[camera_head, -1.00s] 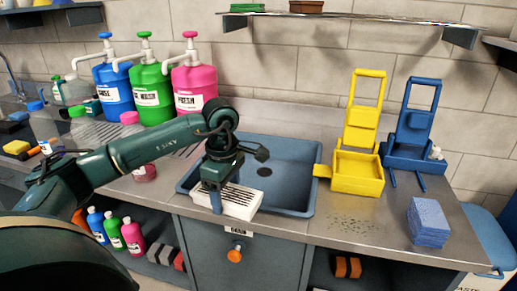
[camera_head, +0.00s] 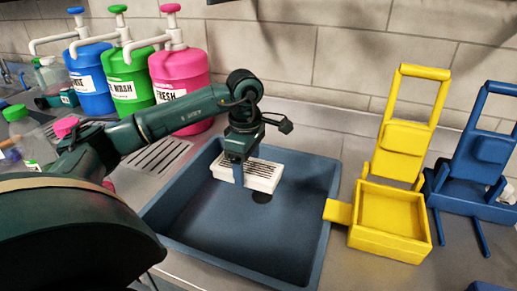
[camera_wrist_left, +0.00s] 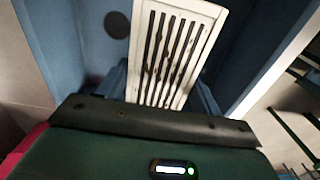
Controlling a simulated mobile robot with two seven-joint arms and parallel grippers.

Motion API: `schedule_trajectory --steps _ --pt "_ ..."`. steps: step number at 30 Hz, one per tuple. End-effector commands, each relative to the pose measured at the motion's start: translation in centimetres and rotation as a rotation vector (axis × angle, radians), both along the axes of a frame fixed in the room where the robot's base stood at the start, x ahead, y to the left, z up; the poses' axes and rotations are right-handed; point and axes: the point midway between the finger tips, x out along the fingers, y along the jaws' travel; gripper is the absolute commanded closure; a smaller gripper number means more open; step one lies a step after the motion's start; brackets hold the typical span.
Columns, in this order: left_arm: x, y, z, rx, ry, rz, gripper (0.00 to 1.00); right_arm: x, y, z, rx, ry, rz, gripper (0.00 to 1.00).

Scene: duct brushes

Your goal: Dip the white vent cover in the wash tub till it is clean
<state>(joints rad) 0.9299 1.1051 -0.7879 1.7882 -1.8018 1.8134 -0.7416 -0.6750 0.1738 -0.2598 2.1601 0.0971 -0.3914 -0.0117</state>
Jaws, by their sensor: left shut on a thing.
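The white vent cover (camera_head: 262,174) is a slatted white block with dark marks between its slats, clearer in the left wrist view (camera_wrist_left: 172,50). My left gripper (camera_head: 240,172) is shut on the vent cover and holds it over the back part of the wash tub. I cannot tell whether the cover touches the tub floor. My right gripper is not in view.
Blue (camera_head: 92,85), green (camera_head: 132,82) and pink (camera_head: 182,92) pump jugs stand behind my left arm. A yellow wringer-like stand (camera_head: 392,215) is right of the tub, with a blue one (camera_head: 475,180) beside it. Little bare counter shows between tub and yellow stand.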

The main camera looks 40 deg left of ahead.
Motion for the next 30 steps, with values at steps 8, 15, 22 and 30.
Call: schedule_trajectory --steps 8,15,22,30 --pt "0.0 0.0 -0.9 0.000 0.000 -0.001 0.58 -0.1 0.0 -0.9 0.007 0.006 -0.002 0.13" --pt "0.0 0.0 -3.3 0.000 -0.001 0.000 0.58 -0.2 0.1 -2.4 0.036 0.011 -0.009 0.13" --pt "0.0 0.0 -5.7 0.000 -0.001 0.000 0.58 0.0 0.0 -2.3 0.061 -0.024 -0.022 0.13" --pt "0.0 0.0 -8.3 0.000 0.000 -0.001 0.58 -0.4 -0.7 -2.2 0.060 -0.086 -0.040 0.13"
